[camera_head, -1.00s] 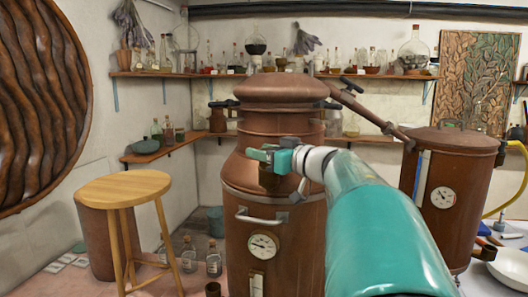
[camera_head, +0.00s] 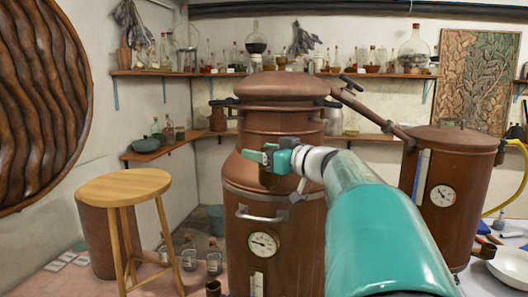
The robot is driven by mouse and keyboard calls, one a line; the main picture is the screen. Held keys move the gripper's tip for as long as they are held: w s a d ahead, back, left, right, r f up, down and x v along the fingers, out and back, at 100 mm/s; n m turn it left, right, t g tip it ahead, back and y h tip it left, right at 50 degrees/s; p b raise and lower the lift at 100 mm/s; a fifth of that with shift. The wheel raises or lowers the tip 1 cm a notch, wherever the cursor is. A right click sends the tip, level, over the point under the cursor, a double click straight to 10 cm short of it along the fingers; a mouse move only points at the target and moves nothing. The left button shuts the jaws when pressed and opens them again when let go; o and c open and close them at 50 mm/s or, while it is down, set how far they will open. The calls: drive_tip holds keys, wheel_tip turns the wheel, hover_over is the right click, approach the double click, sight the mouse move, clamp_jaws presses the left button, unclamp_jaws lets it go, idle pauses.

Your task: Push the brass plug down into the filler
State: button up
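A large copper still (camera_head: 275,215) stands in the middle of the head view, with a domed lid, a handle and a dial. My teal and grey gripper (camera_head: 253,156) is in front of the still's shoulder, pointing left. A small brown fitting (camera_head: 269,179) shows just under the gripper against the still; I cannot tell whether it is the filler or the plug, nor whether the gripper touches it. The fingers are too small to tell whether they are open or shut. A small open brass-coloured cup or pipe end (camera_head: 213,289) shows at the bottom edge.
A wooden stool (camera_head: 124,188) stands at the left, with glass bottles (camera_head: 189,255) on the floor beside it. A second copper vessel (camera_head: 455,175) stands at the right, joined by a pipe. A table with a white bowl (camera_head: 512,266) is at the lower right.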

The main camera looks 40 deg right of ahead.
drive_tip(key=shift+d, duration=0.3)
drive_tip(key=shift+s, duration=0.2)
drive_tip(key=s+d, duration=0.1)
drive_tip(key=s, duration=1.2)
drive_tip(key=shift+s+d, duration=0.15)
